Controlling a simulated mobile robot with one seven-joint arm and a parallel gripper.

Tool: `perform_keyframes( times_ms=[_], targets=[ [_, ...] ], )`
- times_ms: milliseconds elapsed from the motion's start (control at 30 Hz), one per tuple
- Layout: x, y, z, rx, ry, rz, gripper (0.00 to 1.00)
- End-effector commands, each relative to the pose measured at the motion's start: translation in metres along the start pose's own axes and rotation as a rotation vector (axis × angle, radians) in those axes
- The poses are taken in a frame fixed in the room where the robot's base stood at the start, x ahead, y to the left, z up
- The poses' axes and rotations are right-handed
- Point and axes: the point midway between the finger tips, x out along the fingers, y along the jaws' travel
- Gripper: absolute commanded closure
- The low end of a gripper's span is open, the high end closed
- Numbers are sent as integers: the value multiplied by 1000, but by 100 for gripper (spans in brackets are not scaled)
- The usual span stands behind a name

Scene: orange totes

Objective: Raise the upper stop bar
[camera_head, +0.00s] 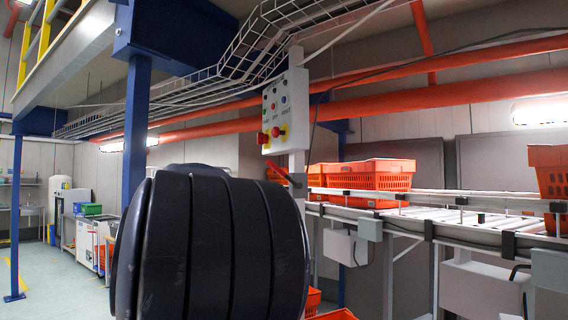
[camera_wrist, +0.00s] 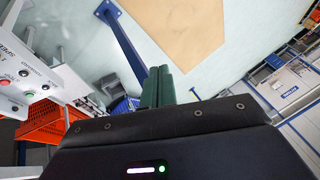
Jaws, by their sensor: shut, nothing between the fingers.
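My gripper (camera_wrist: 160,72) shows in the wrist view as two dark green fingers pressed together, with nothing between them. It points toward open floor and touches nothing that I can see. In the head view the gripper is not visible; a dark ribbed part of my own arm fills the lower middle. I cannot make out the upper stop bar for certain in either view.
A control box (camera_head: 285,110) with coloured buttons hangs on a post left of the conveyor; it also shows in the wrist view (camera_wrist: 22,80). Orange totes (camera_head: 370,176) stand on the conveyor. A blue column (camera_head: 137,130) stands at the left. Floor beyond it is open.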

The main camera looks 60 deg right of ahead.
Motion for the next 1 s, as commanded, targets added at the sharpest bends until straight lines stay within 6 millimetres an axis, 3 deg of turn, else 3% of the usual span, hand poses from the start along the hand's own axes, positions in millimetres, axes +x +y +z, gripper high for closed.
perform_keyframes(
  times_ms=[200,500,700,1000],
  targets=[
    [-50,38,-51,117,95,-59,100],
    [-132,101,-103,232,259,-121,100],
    [-193,147,-124,282,384,-141,100],
    [-296,216,-134,319,588,-133,100]
  ],
)
